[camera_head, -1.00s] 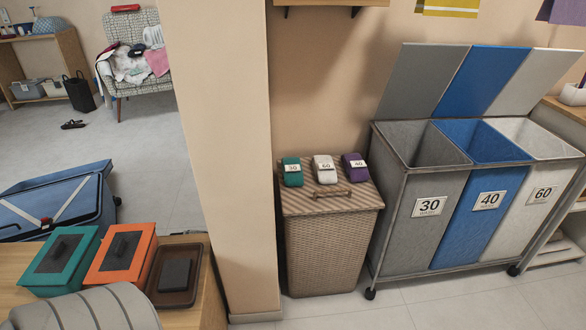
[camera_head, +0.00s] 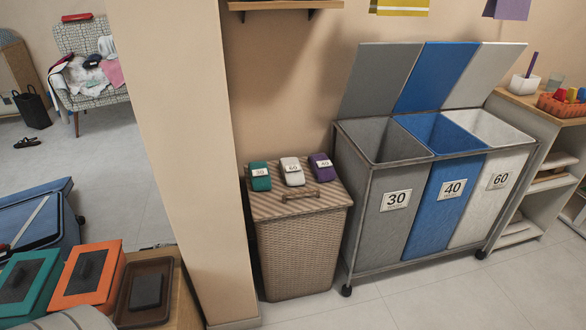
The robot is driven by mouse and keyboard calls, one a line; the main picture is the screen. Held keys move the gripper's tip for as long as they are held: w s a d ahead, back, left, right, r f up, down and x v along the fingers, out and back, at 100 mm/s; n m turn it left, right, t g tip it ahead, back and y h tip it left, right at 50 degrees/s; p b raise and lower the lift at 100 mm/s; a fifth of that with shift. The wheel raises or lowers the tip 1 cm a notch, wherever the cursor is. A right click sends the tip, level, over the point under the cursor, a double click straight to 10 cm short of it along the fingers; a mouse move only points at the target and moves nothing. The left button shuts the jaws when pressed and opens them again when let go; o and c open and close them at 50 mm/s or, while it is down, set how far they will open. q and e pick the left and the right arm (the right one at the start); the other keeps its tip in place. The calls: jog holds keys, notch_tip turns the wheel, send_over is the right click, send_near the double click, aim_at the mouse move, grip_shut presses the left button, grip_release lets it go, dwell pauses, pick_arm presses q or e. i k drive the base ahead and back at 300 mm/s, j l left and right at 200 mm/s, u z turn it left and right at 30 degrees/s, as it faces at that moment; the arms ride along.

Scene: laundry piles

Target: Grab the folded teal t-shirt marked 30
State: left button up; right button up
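The folded teal t-shirt (camera_head: 260,177) with a white tag marked 30 lies on the lid of a wicker hamper (camera_head: 302,240), at the left of a row. A folded white garment (camera_head: 292,172) marked 60 lies beside it. A folded purple garment (camera_head: 322,167) lies at the right of the row, its tag too small to read surely. Neither of my grippers shows in the head view.
A three-part sorter stands right of the hamper, with grey 30 (camera_head: 396,215), blue 40 (camera_head: 449,205) and white 60 (camera_head: 495,195) compartments, lids up. A wall pillar (camera_head: 185,160) stands left of the hamper. Bare floor lies in front. Teal and orange boxes (camera_head: 88,272) sit at lower left.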

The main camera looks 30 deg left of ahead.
aim_at(260, 178)
jog(key=l, duration=0.55)
jog(key=i+l, duration=0.15)
jog(key=l, duration=0.4)
jog(key=j+u, duration=1.05)
jog(key=i+j, duration=0.05)
